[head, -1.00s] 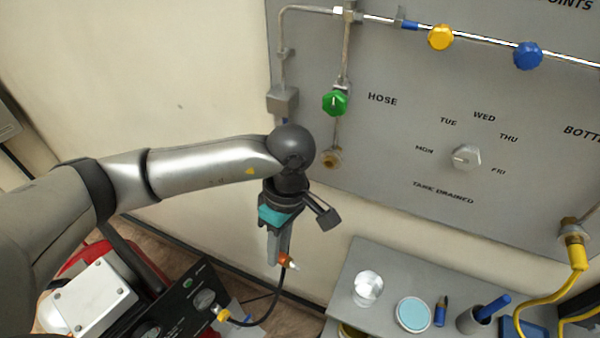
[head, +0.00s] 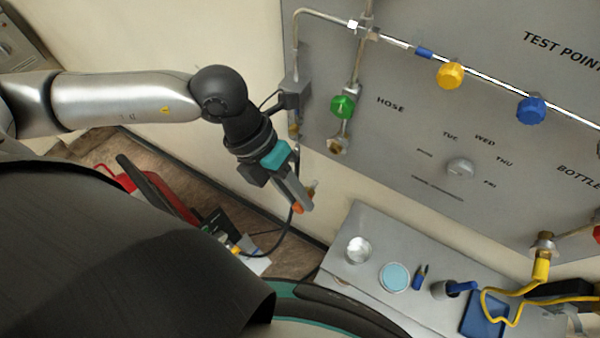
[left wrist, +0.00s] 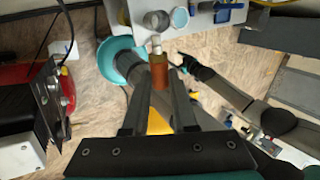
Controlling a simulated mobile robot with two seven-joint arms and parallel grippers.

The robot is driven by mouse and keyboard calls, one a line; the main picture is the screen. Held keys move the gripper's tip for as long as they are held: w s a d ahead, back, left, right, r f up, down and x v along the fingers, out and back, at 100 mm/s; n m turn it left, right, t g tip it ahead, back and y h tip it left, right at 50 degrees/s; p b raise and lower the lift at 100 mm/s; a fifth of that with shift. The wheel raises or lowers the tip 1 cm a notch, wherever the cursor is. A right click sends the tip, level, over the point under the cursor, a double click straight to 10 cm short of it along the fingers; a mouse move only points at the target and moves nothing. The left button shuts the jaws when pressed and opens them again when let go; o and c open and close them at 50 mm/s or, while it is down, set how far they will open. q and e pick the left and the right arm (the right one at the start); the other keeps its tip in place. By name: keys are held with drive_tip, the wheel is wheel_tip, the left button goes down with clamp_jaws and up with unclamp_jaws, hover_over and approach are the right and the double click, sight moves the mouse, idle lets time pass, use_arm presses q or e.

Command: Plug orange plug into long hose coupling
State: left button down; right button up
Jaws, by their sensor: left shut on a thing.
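My left gripper (head: 299,198) is shut on the orange plug (head: 298,208), in the air left of the grey panel and above the floor. In the left wrist view the plug (left wrist: 159,76) sits between the fingertips, with a pale metal tip pointing away. A black hose (head: 289,232) hangs near the plug. Brass fittings show on the panel: one below the green knob (head: 336,145), one on the left pipe (head: 294,130). I cannot tell which is the long hose coupling. My right gripper (left wrist: 192,66) seems to show small and dark in the left wrist view; its jaws are unclear.
A yellow hose (head: 541,268) hangs from a fitting at right. A red case and black box stand on the floor at left.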

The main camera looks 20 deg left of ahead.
use_arm(q)
drive_tip(key=shift+r, duration=0.15)
idle(0.3)
drive_tip(key=shift+w+d+b, duration=0.2)
drive_tip(key=shift+w+b, duration=0.15)
drive_tip(key=shift+w, duration=1.15)
drive_tip(key=shift+w+d+b, duration=0.2)
drive_tip(key=shift+w+b, duration=0.1)
drive_tip(key=shift+w, duration=1.15)
drive_tip(key=shift+w, duration=0.25)
